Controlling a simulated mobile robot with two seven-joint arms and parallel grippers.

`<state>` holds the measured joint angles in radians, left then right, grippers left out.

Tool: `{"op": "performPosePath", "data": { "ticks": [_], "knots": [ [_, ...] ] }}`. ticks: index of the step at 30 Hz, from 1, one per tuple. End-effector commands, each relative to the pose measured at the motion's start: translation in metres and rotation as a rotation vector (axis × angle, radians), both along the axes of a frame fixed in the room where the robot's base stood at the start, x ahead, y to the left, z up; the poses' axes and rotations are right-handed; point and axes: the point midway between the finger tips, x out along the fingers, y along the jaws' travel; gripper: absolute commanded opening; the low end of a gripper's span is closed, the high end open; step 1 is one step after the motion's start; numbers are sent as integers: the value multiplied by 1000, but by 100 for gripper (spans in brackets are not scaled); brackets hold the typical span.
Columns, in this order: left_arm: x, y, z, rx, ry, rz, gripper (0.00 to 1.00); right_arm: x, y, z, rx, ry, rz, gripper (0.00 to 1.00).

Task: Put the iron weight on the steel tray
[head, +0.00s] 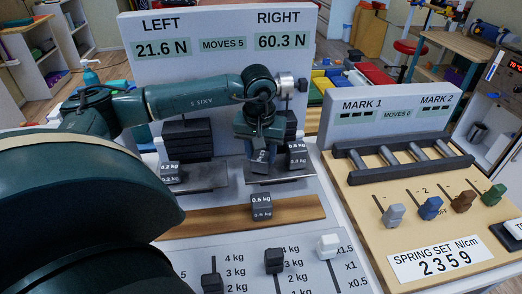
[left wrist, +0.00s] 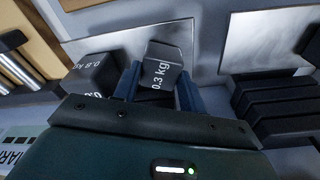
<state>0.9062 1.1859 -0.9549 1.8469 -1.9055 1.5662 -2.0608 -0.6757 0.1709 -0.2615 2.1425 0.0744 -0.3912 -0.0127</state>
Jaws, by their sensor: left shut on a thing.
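My left gripper (head: 260,146) is shut on a dark iron weight (head: 259,160), and fingers stand on both sides of it in the left wrist view. There the weight (left wrist: 163,70) reads 0.3 kg. In the head view it appears over the left part of the right steel tray (head: 285,178); whether it touches the tray is unclear. The left steel tray (head: 208,180) is to its left. In the left wrist view one steel plate (left wrist: 255,35) is bare at right. My right gripper is not in view.
Dark weights marked 0.8 kg (head: 297,148) stand on the right tray, close to the held weight. A 0.2 kg weight (head: 170,168) is on the left tray. A 0.5 kg weight (head: 262,200) sits on the wooden strip (head: 205,220). The display board (head: 224,75) stands behind.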

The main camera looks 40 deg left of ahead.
Motion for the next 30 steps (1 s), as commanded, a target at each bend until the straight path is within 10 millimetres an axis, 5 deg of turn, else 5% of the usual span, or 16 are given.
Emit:
{"op": "performPosePath", "data": {
  "ticks": [7,8,15,23,30],
  "knots": [
    [1,0,-3,0,-2,1,10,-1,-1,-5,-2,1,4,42],
    [0,0,-3,0,-1,1,42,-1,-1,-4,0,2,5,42],
    [0,0,-2,0,0,1,62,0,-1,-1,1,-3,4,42],
    [0,0,-1,0,0,1,63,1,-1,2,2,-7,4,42],
    [-1,-1,26,1,-5,1,63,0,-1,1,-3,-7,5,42]
  ]
}}
